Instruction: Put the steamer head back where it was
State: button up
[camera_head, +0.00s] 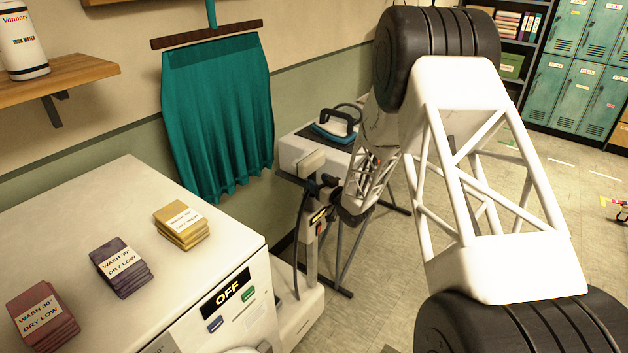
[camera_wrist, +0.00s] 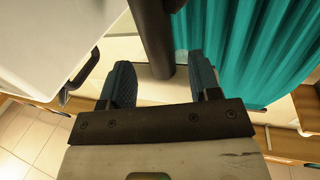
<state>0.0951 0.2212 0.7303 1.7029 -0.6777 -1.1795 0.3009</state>
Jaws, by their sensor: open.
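A pale upright stand (camera_head: 311,245) with a dark hose (camera_head: 300,235) rises beside the washing machine; it appears to be the steamer. A beige block (camera_head: 312,161) shows at its top, and I cannot tell surely whether this is the steamer head. My gripper (camera_head: 328,187) is at the upper part of this stand, partly hidden by my own arm. In the wrist view my gripper (camera_wrist: 162,82) is open, with two blue-padded fingers apart. A dark cylindrical bar (camera_wrist: 152,38) reaches down between the fingers, with gaps visible; I cannot tell whether it is the steamer handle.
A teal skirt (camera_head: 217,115) hangs on the wall, close to the fingers in the wrist view (camera_wrist: 235,45). An iron (camera_head: 337,126) stands on a board behind the stand. The washing machine (camera_head: 110,215) holds label stacks (camera_head: 181,225).

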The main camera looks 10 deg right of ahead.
jog(key=v, duration=0.8)
jog(key=shift+s+d, duration=0.1)
jog(key=shift+s, duration=0.05)
dwell(0.4)
jog(key=s+d+r+m+g+h, duration=0.1)
jog(key=s+r+m+g+h, duration=0.1)
jog(key=s+r+h, duration=0.6)
jog(key=s+d+r+m+g+h, duration=0.1)
jog(key=s+d+r+m+g, duration=0.15)
jog(key=s+r, duration=0.6)
jog(key=s+a+r+g, duration=0.1)
jog(key=s+r+g, duration=0.1)
jog(key=s, duration=0.9)
jog(key=s+a+r+m+g, duration=0.1)
jog(key=s+a+r+g, duration=0.1)
jog(key=s, duration=0.9)
jog(key=s+a+r+g, duration=0.2)
jog(key=s+r+g, duration=0.2)
jog(key=s, duration=0.7)
jog(key=shift+r+m, duration=0.35)
jog(key=shift+r, duration=0.3)
jog(key=shift+a+g, duration=0.1)
jog(key=shift+g, duration=0.15)
